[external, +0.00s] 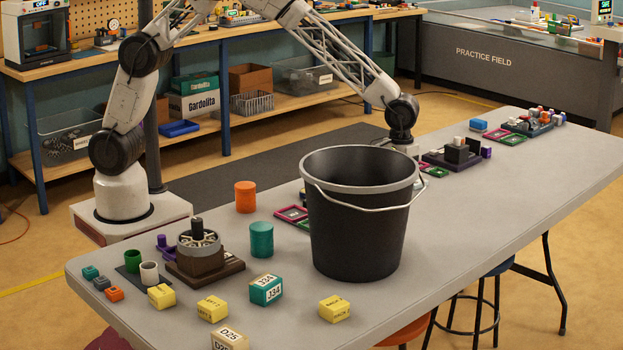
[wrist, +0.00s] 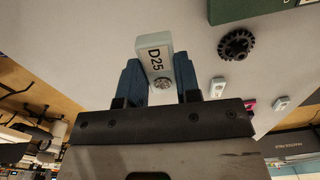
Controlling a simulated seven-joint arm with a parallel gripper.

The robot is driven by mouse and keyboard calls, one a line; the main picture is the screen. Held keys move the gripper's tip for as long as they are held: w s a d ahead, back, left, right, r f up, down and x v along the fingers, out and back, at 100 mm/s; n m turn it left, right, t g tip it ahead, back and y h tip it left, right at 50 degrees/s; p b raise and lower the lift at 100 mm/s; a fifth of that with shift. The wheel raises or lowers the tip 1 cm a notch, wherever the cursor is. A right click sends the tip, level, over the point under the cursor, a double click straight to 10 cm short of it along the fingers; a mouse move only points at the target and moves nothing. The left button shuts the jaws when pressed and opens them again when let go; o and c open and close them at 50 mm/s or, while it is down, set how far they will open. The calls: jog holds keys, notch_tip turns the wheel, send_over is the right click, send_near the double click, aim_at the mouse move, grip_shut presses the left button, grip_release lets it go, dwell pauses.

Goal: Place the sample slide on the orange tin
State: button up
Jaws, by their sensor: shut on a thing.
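My gripper (wrist: 160,82) is shut on the sample slide (wrist: 154,50), a pale piece with a "D25" label and a round speckled spot, held between the two blue fingers in the wrist view. In the external view my wrist is beyond the black bucket, whose rim hides the fingers and the slide. The orange tin (external: 245,197) is an upright orange cylinder on the table, left of the bucket and well to the left of my gripper. It cannot be made out in the wrist view.
The tall black bucket (external: 360,225) stands between my gripper and the camera. A teal tin (external: 262,240) stands near the orange one. A brown-based device (external: 203,257) and several labelled blocks are at the left. The wrist view shows a black gear (wrist: 236,44) and small pale pieces (wrist: 218,87).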

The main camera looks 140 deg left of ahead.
jog(key=s+d+r+m, duration=0.2)
jog(key=s+d+r, duration=0.3)
jog(key=s+d, duration=0.5)
jog(key=s+d+f+m, duration=0.1)
jog(key=s+d+m, duration=0.1)
jog(key=s+d, duration=0.6)
jog(key=s+d+m, duration=0.2)
jog(key=s+d, duration=0.7)
jog(key=s, duration=0.8)
jog(key=s+d+f+m, duration=0.1)
jog(key=s+d, duration=0.7)
jog(key=s, duration=0.4)
jog(key=shift+s+d+f+m, duration=0.3)
jog(key=shift+d+m, duration=0.05)
jog(key=shift+m, duration=0.05)
jog(key=shift+w, duration=0.15)
send_over(245, 185)
jog(key=shift+f, duration=0.75)
jog(key=shift+f, duration=1.75)
jog(key=shift+f, duration=0.15)
